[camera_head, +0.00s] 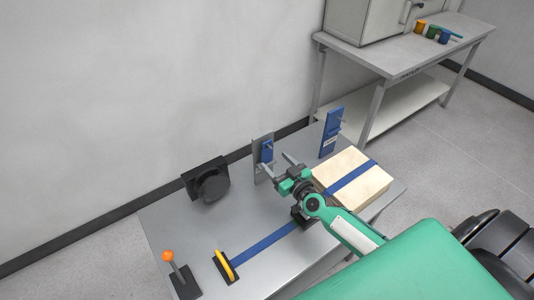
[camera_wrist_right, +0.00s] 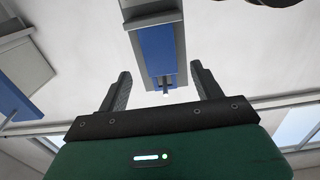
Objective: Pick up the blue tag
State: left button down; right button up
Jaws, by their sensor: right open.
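A blue tag (camera_head: 267,152) hangs on a grey upright plate at the back of the metal table. My right gripper (camera_head: 277,163) is open, just in front of that plate, with one finger on each side of the tag's line. In the right wrist view a blue piece (camera_wrist_right: 157,52) with grey edges and a small peg lies ahead, between the open fingers (camera_wrist_right: 162,90); it appears to be the tag. Nothing is gripped, and a gap shows around the piece. My left gripper is not in view.
A tall blue plate (camera_head: 330,135) with a peg stands to the right. A wooden block (camera_head: 352,178) with a blue band is beside my right arm. A black round fixture (camera_head: 212,186), yellow handle (camera_head: 225,265) and orange-knobbed lever (camera_head: 169,257) are at left. The wall is close behind.

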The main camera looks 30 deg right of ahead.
aim_at(268, 154)
jog(key=w, duration=0.3)
jog(key=shift+w+a+f, duration=0.15)
jog(key=shift+w+a, duration=0.05)
jog(key=shift+a, duration=0.1)
jog(key=shift+w, duration=0.5)
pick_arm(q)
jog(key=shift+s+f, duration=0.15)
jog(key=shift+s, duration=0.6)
pick_arm(e)
jog(key=shift+c, duration=0.2)
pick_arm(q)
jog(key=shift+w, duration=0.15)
pick_arm(e)
jog(key=c, duration=1)
